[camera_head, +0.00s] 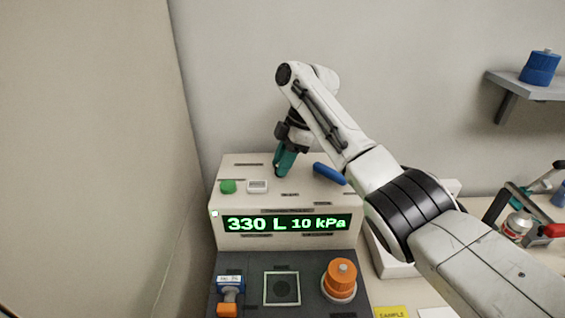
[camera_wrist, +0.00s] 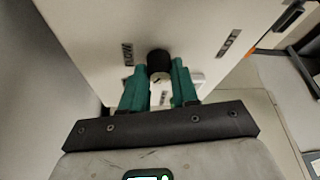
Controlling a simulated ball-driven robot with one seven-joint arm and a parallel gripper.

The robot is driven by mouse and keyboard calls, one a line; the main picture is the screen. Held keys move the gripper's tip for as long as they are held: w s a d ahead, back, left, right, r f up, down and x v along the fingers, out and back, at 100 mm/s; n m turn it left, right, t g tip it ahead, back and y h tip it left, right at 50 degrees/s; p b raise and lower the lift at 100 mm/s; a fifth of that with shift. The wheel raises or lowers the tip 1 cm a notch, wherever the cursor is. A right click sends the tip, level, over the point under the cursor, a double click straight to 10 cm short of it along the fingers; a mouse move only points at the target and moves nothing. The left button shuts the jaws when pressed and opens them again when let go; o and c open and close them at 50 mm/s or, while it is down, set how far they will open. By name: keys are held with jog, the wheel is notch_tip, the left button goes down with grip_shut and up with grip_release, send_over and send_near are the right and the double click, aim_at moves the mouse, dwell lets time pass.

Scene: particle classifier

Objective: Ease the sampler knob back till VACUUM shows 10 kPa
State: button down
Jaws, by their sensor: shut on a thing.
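The pale box-shaped instrument (camera_head: 340,240) has a green display (camera_head: 287,223) on its front. It reads 330 L and 10 kPa; the small headings by it are too small to read. My gripper (camera_head: 283,168), with teal fingers, reaches down to the back of the box's top. In the wrist view my gripper (camera_wrist: 161,68) is shut on a black knob (camera_wrist: 158,60) with a lighter, marked face, one finger on each side. A label beside it seems to read FLOW. In the head view the knob is hidden by the fingers.
A green button (camera_head: 228,186), a small white switch (camera_head: 257,187) and a blue lever (camera_head: 329,174) sit on the top near my gripper. Below the display are an orange knob (camera_head: 341,279) and a square port (camera_head: 281,288). A shelf (camera_head: 540,90) is at right.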

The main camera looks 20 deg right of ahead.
jog(key=c, duration=0.9)
grip_release()
jog(key=shift+o, duration=0.2)
jog(key=b+v, duration=0.1)
jog(key=v, duration=0.9)
jog(key=shift+r, duration=0.4)
jog(key=shift+d, duration=0.1)
